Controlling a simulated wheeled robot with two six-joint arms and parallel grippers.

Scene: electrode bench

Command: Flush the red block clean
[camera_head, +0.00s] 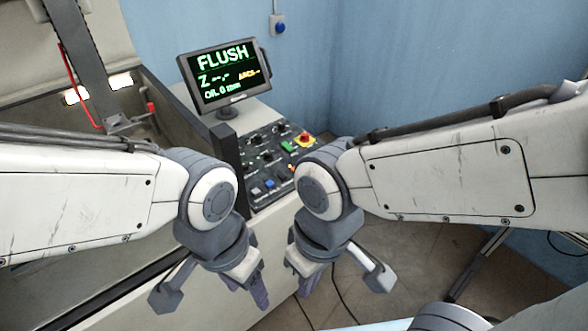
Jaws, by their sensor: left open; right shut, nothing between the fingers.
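No red block can be made out in the head view; the inside of the machine tank is largely hidden by its walls and my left arm. The monitor (223,75) reads FLUSH, with a Z line and an oil line below. My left gripper (250,287) hangs pointing down in front of the machine, open and empty. My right gripper (308,283) hangs just right of it, shut with nothing in it. Both are apart from the control panel (264,158), which lies beyond them.
The panel carries several knobs and buttons, with a red emergency button (304,138) on yellow at its right. A thin red line (76,85) runs beside the grey machine column (80,50) at upper left. Blue walls (420,60) stand behind. Floor shows at lower right.

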